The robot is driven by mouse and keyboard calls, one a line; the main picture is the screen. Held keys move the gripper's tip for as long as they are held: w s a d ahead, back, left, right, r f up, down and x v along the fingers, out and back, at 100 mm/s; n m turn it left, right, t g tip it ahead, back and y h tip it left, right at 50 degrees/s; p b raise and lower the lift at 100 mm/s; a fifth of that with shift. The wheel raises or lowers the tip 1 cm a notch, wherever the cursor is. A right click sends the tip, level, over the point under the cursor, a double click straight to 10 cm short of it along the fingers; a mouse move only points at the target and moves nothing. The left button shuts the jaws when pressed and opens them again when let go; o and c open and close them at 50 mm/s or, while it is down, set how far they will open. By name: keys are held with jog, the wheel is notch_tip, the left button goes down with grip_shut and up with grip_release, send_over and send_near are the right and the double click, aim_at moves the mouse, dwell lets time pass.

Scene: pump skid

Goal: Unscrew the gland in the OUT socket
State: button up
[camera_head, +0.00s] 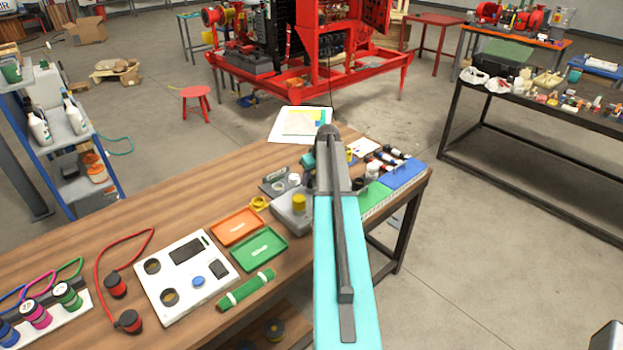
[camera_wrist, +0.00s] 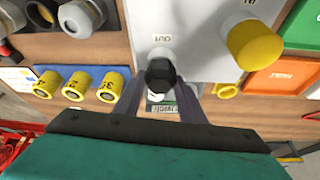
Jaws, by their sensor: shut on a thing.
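In the wrist view, a light grey box (camera_wrist: 190,30) carries an OUT label and a second label beside a yellow round fitting (camera_wrist: 252,44). A black gland (camera_wrist: 160,73) stands at the OUT socket. My gripper (camera_wrist: 160,92) has one finger on each side of the black gland and is shut on it. The contact faces are partly hidden. In the head view the grey box (camera_head: 290,213) with the yellow fitting (camera_head: 299,202) sits left of my arm, which hides the gland and the fingers.
Several yellow numbered fittings (camera_wrist: 76,86) stand beside the box. Orange (camera_head: 238,226) and green (camera_head: 260,249) trays lie to its left. A white panel (camera_head: 187,277) and a red cable (camera_head: 103,262) lie further left.

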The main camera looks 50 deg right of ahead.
jog(key=shift+n+y+b, duration=0.5)
jog(key=shift+n+y, duration=0.3)
jog(key=shift+n, duration=1.2)
jog(key=shift+n+y+b, duration=0.35)
jog(key=shift+n+y, duration=0.05)
jog(key=shift+n, duration=0.5)
jog(key=shift+n+y+b, duration=0.3)
jog(key=shift+n+y, duration=0.2)
jog(key=shift+n, duration=0.9)
jog(key=o, duration=1.1)
jog(key=shift+g, duration=0.3)
jog(key=shift+m, duration=0.3)
